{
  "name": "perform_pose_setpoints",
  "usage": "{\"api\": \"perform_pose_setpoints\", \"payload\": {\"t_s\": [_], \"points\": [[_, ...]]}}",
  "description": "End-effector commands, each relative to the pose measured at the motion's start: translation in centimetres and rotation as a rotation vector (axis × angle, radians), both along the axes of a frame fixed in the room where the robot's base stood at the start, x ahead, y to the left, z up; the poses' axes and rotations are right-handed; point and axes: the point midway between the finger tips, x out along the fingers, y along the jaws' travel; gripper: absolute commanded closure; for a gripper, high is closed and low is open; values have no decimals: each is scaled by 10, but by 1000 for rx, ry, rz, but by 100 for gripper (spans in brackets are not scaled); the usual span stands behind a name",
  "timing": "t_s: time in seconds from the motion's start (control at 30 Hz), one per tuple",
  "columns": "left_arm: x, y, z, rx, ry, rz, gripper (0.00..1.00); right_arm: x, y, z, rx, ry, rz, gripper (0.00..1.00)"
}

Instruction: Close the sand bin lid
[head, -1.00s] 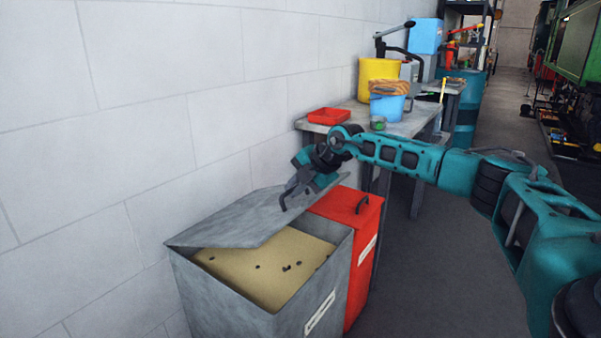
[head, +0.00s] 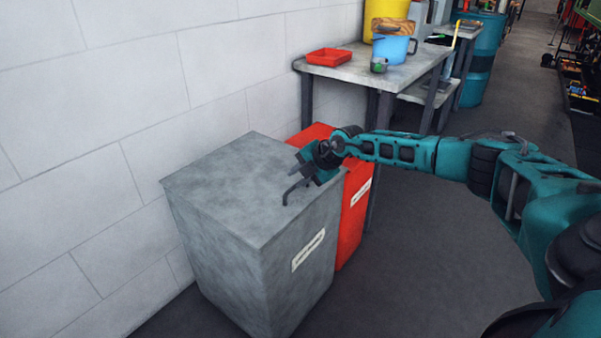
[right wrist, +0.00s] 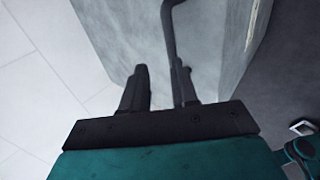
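The grey sand bin (head: 225,250) stands against the white wall, with a label on its front. Its grey lid (head: 235,175) lies flat over the top, and no sand shows. A dark bent handle (head: 290,193) rises from the lid near its front right edge. My right gripper (head: 302,172) is just above the lid at this handle. In the right wrist view, its two fingers (right wrist: 160,78) are apart, and the handle (right wrist: 168,30) runs down to the right finger. Whether they touch is unclear. My left gripper is not in view.
A red bin (head: 350,215) stands right beside the sand bin, partly behind my arm. Behind it is a workbench (head: 345,72) with a red tray (head: 329,56) and a blue bucket (head: 392,48). The floor to the right is open.

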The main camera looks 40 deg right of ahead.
Motion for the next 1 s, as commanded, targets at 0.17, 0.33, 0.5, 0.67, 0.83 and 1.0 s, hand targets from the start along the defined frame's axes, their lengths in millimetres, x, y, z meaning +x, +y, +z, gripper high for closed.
{"api": "perform_pose_setpoints", "payload": {"t_s": [0.17,0.33,0.5,0.67,0.83,1.0], "points": [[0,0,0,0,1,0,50,0,0,0,-1,0,1,62],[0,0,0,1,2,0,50,0,0,1,0,-1,1,62],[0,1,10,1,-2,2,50,-10,-4,15,-1,0,0,62],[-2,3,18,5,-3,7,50,-31,-10,41,-3,0,0,62],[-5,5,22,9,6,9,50,-55,-17,68,-3,0,0,62],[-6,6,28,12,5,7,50,-73,-22,88,-2,-1,-1,62]]}}
